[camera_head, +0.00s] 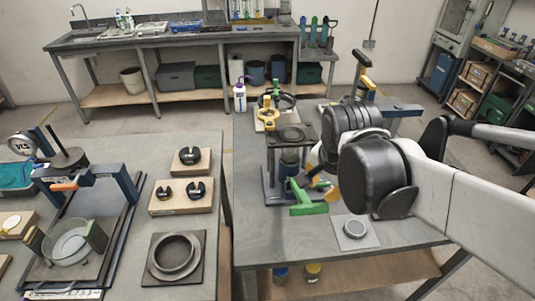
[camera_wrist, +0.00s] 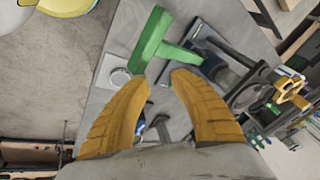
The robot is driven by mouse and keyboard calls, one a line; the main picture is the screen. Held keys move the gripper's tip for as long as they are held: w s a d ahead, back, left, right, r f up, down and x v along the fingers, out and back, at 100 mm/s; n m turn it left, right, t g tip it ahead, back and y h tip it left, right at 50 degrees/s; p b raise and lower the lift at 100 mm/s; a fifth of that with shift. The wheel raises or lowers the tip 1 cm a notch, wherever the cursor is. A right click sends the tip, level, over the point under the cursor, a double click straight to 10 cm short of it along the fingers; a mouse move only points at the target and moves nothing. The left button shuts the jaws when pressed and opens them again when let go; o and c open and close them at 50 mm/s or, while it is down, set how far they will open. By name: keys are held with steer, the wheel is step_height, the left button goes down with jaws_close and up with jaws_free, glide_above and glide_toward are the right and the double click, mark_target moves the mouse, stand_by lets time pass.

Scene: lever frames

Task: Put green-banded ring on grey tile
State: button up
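I cannot clearly make out a green-banded ring in either view. A light grey square tile (camera_head: 343,241) lies at the table's front edge, with a round silver-grey piece (camera_head: 355,228) on it; that piece also shows in the wrist view (camera_wrist: 120,77). A green T-shaped handle (camera_head: 309,205) sits left of the tile, at the foot of a dark stand (camera_head: 290,133). My gripper (camera_wrist: 162,80) is open and empty, its yellow fingers apart, with the green handle (camera_wrist: 152,38) beyond the tips. In the head view my gripper (camera_head: 323,185) is partly hidden by my wrist, just above the handle.
A dark ring (camera_head: 160,269) rests on a dark square plate on the left table. Wooden blocks (camera_head: 181,208) with black slotted weights stand behind it. A yellow fixture (camera_head: 267,115) and a dark ring with green (camera_head: 287,101) are farther back. A gap separates the tables.

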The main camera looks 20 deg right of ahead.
steer(key=s+a+r+n+t+y, duration=0.1)
steer(key=s+a+r+n+t, duration=0.1)
steer(key=a+n, duration=0.6)
steer(key=n+t, duration=0.1)
steer(key=n, duration=0.3)
steer(key=shift+s+a+r+n, duration=0.15)
steer(key=shift+s+a+n, duration=0.05)
steer(key=shift+a+n, duration=0.15)
steer(key=shift+f, duration=0.2)
